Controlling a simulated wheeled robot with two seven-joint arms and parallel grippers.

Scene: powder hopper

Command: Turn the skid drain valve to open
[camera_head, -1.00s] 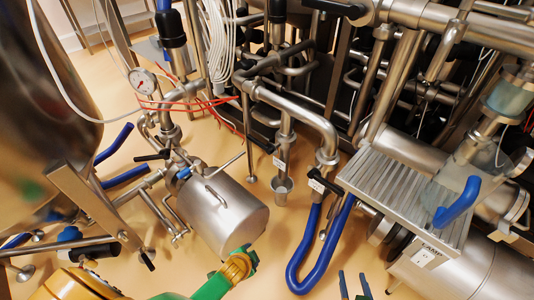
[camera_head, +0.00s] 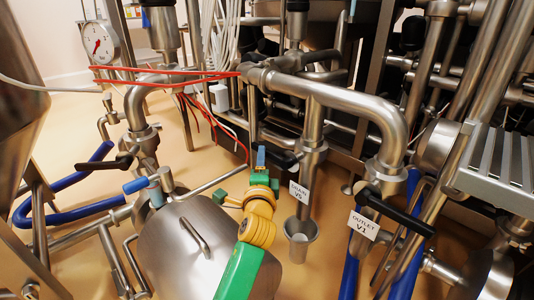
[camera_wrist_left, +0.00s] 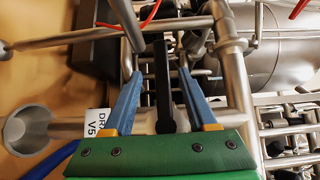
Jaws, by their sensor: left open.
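The skid drain valve, with a white tag (camera_head: 299,193) reading DRAIN V5, sits on a vertical steel pipe above a small steel cup (camera_head: 300,238). Its black lever (camera_head: 284,158) shows just right of my left gripper (camera_head: 261,160). In the left wrist view the black lever (camera_wrist_left: 162,85) stands between the two blue fingers of my left gripper (camera_wrist_left: 160,85), with gaps on both sides. The fingers are open and do not close on it. The V5 tag (camera_wrist_left: 97,122) shows beside the left finger. My right gripper is out of view.
The outlet valve V1 has a black lever (camera_head: 400,210) and tag (camera_head: 363,225) to the right. Red cables (camera_head: 165,74) and a gauge (camera_head: 97,42) are at upper left. Blue hoses (camera_head: 408,265) hang at lower right.

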